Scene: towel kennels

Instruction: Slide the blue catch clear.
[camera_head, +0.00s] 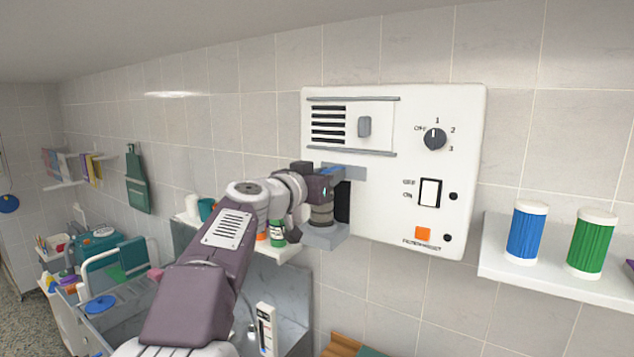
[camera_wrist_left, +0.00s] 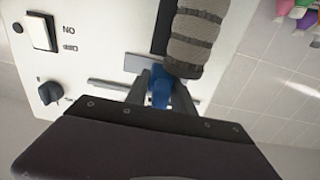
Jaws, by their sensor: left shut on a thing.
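The blue catch (camera_wrist_left: 160,92) shows in the left wrist view between my two grey fingers, partly covered by them. My left gripper (camera_wrist_left: 160,85) is shut on it, and the fingers reach to the face of the white panel (camera_head: 390,212). In the head view my left gripper (camera_head: 329,182) is at the panel's lower left, above a grey ribbed cylinder (camera_head: 321,214), and hides most of the catch. A flat grey-blue plate (camera_head: 346,171) lies just behind my fingers. My right gripper is in neither view.
The cylinder stands on a small grey ledge (camera_head: 325,237), beside a black strip (camera_head: 343,203). The panel bears a sliding vent cover (camera_head: 365,127), a knob (camera_head: 435,139), a rocker switch (camera_head: 430,193) and an orange button (camera_head: 423,233). Shelves flank it.

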